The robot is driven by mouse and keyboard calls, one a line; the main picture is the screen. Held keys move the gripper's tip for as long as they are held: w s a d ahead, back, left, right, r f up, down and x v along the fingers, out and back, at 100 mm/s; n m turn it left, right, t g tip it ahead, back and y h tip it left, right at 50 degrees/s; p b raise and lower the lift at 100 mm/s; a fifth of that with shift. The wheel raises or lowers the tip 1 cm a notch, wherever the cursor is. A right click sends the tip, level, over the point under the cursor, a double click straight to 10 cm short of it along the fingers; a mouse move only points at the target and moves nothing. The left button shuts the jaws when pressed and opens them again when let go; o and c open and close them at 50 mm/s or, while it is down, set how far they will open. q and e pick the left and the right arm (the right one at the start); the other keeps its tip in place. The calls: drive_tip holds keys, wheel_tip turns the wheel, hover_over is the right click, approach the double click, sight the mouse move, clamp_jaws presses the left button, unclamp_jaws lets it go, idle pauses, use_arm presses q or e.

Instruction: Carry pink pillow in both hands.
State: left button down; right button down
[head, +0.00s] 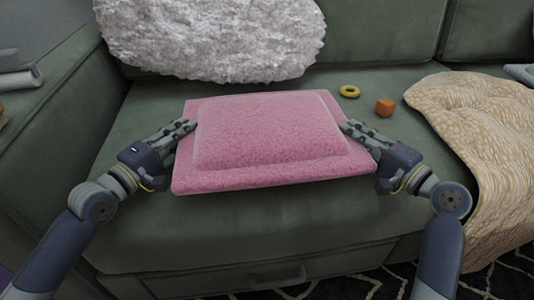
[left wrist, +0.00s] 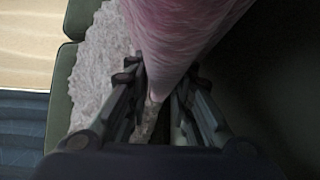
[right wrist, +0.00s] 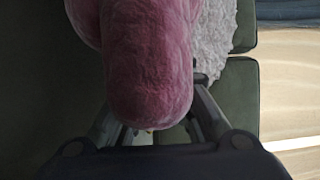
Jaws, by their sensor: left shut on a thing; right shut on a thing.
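The pink pillow (head: 270,135) is held level in front of the green sofa seat, between my two grippers. My left gripper (head: 190,126) is shut on its left edge, and my right gripper (head: 350,128) is shut on its right edge. In the left wrist view the pillow (left wrist: 180,35) runs down between the fingers (left wrist: 165,85). In the right wrist view the pillow (right wrist: 148,70) fills the space between the fingers and hides most of them. Whether the pillow's underside touches the seat cannot be told.
A fluffy white pillow (head: 215,40) leans on the green sofa (head: 160,225) backrest. A beige blanket (head: 490,150) drapes over the right side. A patterned rug (head: 350,285) lies below.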

use_arm(q)
drive_tip(key=c, duration=1.4)
unclamp_jaws()
use_arm(e)
drive_tip(key=c, duration=1.4)
unclamp_jaws()
use_arm(q)
drive_tip(key=shift+s+f, duration=0.1)
use_arm(e)
drive_tip(key=shift+f, duration=0.1)
use_arm(q)
drive_tip(key=v, duration=0.9)
drive_tip(key=shift+s+a+f, duration=0.1)
drive_tip(key=shift+s+a, duration=0.4)
drive_tip(key=shift+s, duration=0.05)
drive_tip(key=shift+s+a, duration=0.25)
drive_tip(key=shift+s, duration=0.4)
use_arm(e)
drive_tip(key=v, duration=1.2)
